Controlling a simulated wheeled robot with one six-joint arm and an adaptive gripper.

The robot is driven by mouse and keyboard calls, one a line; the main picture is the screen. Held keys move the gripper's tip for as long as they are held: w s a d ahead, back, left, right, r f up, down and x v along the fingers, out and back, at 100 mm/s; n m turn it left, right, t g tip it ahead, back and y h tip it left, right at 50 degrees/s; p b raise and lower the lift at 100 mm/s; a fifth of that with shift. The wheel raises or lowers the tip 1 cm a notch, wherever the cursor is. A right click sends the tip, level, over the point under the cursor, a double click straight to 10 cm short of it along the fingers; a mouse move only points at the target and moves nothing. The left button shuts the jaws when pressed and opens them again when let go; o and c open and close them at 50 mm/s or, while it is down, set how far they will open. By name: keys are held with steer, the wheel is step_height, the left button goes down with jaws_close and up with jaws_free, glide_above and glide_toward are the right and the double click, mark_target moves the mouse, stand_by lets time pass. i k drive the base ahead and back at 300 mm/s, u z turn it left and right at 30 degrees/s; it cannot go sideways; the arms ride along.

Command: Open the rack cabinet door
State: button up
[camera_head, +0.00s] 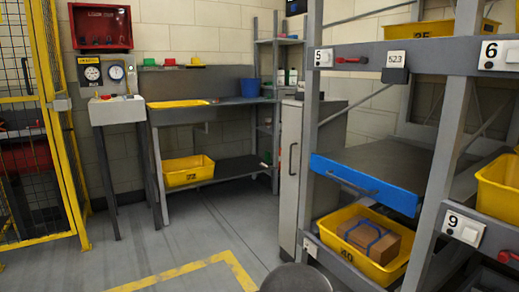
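A tall grey cabinet (289,200) stands behind the left post of the rack. Its narrow front has a dark vertical handle (293,158) and appears closed. Its right side is partly hidden by the rack. Within the rack, a blue front panel (400,198) with a horizontal grey handle (344,180) edges a dark, flat surface. I cannot tell whether this panel is a door or a drawer front. My gripper is not in view. A dark rounded shape at the bottom edge may be part of my arm.
The rack post (311,120) stands close to the cabinet. A yellow bin (353,255) with a brown box sits low in the rack. A workbench (230,102) is at the back, and a yellow cage (60,130) is at left. The floor (190,235) before the bench is clear.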

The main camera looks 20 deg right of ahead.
mark_target(292, 116)
steer(key=z, duration=0.25)
steer(key=i, duration=1.05)
steer(key=z, duration=1.25)
steer(key=i, duration=0.55)
steer(key=z, duration=0.55)
